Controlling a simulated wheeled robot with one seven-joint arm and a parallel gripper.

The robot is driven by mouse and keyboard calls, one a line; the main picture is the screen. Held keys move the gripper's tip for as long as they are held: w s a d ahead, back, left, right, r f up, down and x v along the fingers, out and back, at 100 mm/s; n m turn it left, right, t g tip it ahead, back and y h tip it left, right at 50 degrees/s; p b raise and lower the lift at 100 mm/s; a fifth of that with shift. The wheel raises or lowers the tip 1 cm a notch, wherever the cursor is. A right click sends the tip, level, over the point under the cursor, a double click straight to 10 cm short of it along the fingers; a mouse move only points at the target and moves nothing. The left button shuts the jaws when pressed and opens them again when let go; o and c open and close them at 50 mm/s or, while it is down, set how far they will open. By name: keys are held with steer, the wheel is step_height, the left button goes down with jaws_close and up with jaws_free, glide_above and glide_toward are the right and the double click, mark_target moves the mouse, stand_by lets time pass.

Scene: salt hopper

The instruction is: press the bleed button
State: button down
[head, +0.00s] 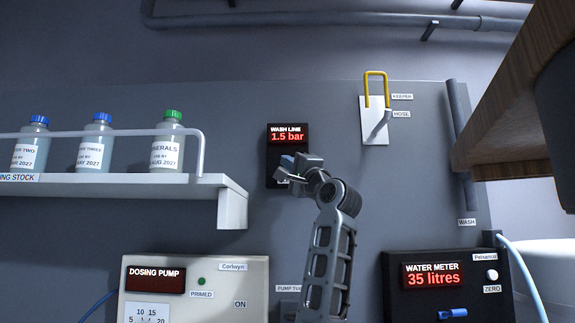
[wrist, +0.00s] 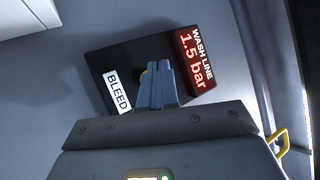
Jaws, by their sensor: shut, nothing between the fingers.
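The wash line unit (head: 288,135) is a small black box on the grey wall panel, with a red display reading 1.5 bar. In the wrist view the unit (wrist: 110,60) appears tilted, with a white BLEED label (wrist: 118,92) at its left. A bit of yellow, perhaps the bleed button (wrist: 146,73), shows just left of my fingers and is mostly hidden by them. My gripper (wrist: 159,66) is shut and empty, its blue-grey fingertips in front of the unit's face. In the head view my gripper (head: 287,164) covers the unit's lower part. I cannot tell whether the fingertips touch it.
A shelf (head: 232,203) with a rail and several bottles juts out left of my arm. A yellow keeper (head: 376,82) and hose hook sit at upper right. The dosing pump (head: 245,281) and water meter (head: 433,296) stand below. A wooden overhang (head: 510,95) is at right.

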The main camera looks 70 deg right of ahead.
steer(key=shift+d, duration=0.1)
steer(key=shift+w+d, duration=0.15)
steer(key=shift+d, duration=0.1)
steer(key=shift+w+d, duration=0.2)
steer(key=shift+d, duration=0.25)
stand_by(0.8)
stand_by(0.3)
steer(key=shift+s+a, duration=0.35)
steer(key=shift+a, duration=0.5)
steer(key=shift+s+a, duration=0.35)
steer(key=shift+a, duration=0.4)
steer(key=shift+s+a, duration=0.3)
steer(key=shift+a, duration=0.5)
steer(key=shift+s+a, duration=0.35)
steer(key=shift+a, duration=0.4)
